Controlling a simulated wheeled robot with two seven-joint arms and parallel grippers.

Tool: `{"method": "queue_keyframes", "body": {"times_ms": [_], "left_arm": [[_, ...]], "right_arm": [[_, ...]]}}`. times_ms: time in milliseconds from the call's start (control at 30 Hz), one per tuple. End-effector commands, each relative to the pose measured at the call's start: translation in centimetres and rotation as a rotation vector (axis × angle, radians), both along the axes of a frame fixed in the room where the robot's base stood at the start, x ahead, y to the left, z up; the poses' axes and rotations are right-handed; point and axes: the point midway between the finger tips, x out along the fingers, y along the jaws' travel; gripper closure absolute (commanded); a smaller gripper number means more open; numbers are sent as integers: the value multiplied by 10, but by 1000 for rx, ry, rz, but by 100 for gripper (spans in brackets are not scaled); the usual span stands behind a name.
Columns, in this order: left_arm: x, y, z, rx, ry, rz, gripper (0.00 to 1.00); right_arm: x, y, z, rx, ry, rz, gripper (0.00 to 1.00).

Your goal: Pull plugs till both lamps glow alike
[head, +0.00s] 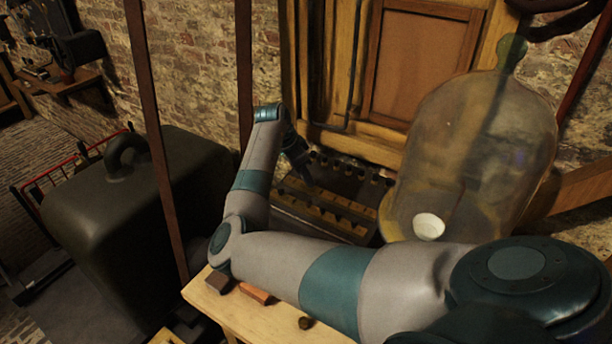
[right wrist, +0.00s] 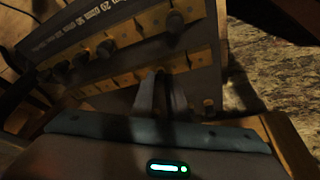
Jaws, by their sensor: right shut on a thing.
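A plug box (head: 290,207) with rows of dark plugs on brass bars stands below the wooden cabinet in the head view. In the right wrist view the box's dark panel (right wrist: 85,27) carries white lettering and two brass rows. My right gripper (head: 306,178) reaches down over the box. Its fingers (right wrist: 163,92) are shut on a plug at the lower row; the plug is mostly hidden by them. I cannot make out lamps. My left gripper is not in view.
A large glass bell jar (head: 480,150) with a white cup (head: 428,226) stands right of the box. A wooden bench (head: 255,317) holding small blocks (head: 255,293) lies under my right arm.

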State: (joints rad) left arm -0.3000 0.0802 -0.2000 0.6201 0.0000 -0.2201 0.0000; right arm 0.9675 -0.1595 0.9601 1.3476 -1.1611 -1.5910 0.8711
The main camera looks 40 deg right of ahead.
Motion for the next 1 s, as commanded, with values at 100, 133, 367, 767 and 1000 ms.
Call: {"method": "queue_keyframes", "body": {"times_ms": [100,133,367,767,1000], "left_arm": [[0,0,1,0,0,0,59],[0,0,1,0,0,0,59],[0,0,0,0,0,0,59],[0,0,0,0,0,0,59],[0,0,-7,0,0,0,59]], "right_arm": [[0,0,-1,0,0,0,100],[0,0,-1,0,0,0,100],[0,0,-1,0,0,0,69],[1,1,1,0,-1,0,64],[3,7,16,0,-3,0,64]]}}
